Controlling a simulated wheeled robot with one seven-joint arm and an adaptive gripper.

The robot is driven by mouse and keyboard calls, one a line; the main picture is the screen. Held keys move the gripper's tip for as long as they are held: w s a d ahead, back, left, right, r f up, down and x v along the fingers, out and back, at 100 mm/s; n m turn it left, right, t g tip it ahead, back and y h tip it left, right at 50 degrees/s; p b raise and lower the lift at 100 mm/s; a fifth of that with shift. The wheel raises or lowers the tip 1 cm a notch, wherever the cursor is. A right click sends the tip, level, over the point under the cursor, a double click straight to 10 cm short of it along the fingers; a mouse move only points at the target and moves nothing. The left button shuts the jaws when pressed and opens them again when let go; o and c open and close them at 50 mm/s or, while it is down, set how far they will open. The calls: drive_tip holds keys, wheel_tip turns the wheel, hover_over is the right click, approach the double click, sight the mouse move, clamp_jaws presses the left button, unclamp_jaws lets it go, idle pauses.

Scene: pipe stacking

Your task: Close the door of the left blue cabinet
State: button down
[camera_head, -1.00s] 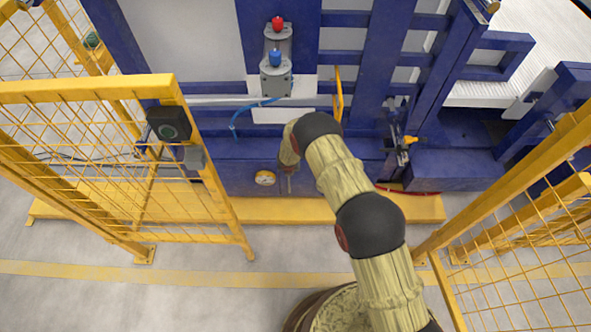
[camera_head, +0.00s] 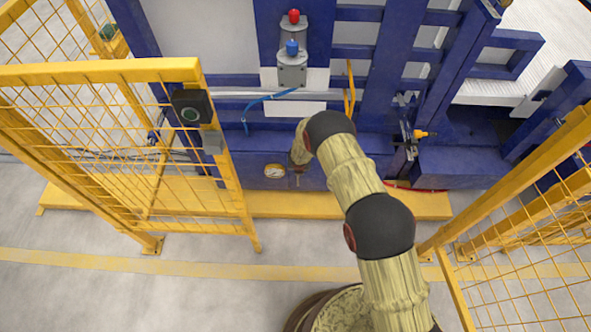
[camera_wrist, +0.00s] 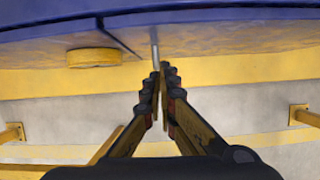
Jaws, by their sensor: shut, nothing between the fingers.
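The blue cabinet front (camera_head: 240,168) runs low behind my arm in the head view, with a round gauge (camera_head: 275,171) on it. I cannot tell which part is its door or whether it is open. My gripper (camera_head: 297,180) is mostly hidden by my wrist, just right of the gauge. In the wrist view the blue cabinet (camera_wrist: 220,32) fills the top. My gripper (camera_wrist: 163,72) is shut and empty there, its tips beside a thin metal rod (camera_wrist: 155,55). I cannot tell whether they touch. The gauge's yellow side (camera_wrist: 93,58) is left of the tips.
A yellow mesh fence gate (camera_head: 120,150) stands close on the left. Another yellow fence (camera_head: 520,230) stands on the right. A yellow base strip (camera_head: 300,205) runs below the cabinet. Bare floor (camera_head: 200,290) lies between the fences.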

drive_tip(key=p+v, duration=0.3)
drive_tip(key=v, duration=0.7)
drive_tip(key=shift+s, duration=0.3)
drive_tip(key=shift+f, duration=0.1)
